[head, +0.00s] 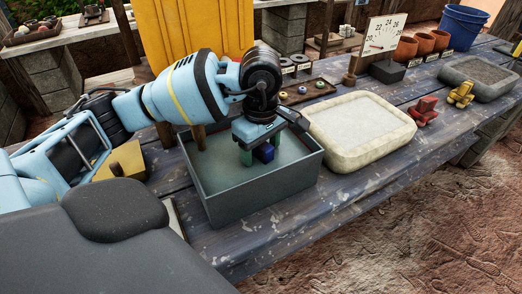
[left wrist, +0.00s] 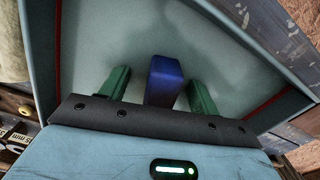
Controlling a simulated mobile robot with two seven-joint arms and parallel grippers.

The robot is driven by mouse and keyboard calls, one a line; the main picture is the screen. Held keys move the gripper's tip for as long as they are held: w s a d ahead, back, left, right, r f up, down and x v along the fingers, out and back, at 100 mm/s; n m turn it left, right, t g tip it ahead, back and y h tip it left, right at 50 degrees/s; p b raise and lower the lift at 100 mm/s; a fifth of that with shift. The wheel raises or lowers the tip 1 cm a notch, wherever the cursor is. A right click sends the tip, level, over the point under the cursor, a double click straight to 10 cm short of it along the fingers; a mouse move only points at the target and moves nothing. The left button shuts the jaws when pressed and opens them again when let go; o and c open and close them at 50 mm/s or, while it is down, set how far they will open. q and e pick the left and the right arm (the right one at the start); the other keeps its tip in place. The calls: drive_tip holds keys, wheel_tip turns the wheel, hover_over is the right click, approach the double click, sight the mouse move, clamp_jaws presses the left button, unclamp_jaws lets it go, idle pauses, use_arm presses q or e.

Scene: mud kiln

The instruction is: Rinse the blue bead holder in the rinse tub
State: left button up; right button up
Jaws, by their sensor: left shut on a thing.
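The grey rectangular rinse tub (head: 265,197) stands on the wooden table, holding a pale, greenish-grey surface that looks like water. My left gripper (head: 256,151) points down inside the tub's walls, its green fingers shut on the blue bead holder (head: 264,152). In the left wrist view the bead holder (left wrist: 163,80) shows as a dark blue block between the two green fingers, with the tub's pale inside around it. I cannot tell how deep its lower end sits. My right gripper is not in view.
A pale stone-like slab tray (head: 345,158) stands close right of the tub. Beyond it are a red figure (head: 425,111), a yellow figure (head: 461,94) and a grey tray (head: 480,92). A bead tray (head: 292,100) lies behind. A yellow block (head: 124,160) is left of the tub.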

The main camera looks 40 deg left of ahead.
use_arm(q)
drive_tip(key=shift+r, duration=0.3)
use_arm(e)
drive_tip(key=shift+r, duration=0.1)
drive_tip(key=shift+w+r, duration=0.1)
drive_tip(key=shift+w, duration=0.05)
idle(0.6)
use_arm(q)
drive_tip(key=shift+f, duration=0.3)
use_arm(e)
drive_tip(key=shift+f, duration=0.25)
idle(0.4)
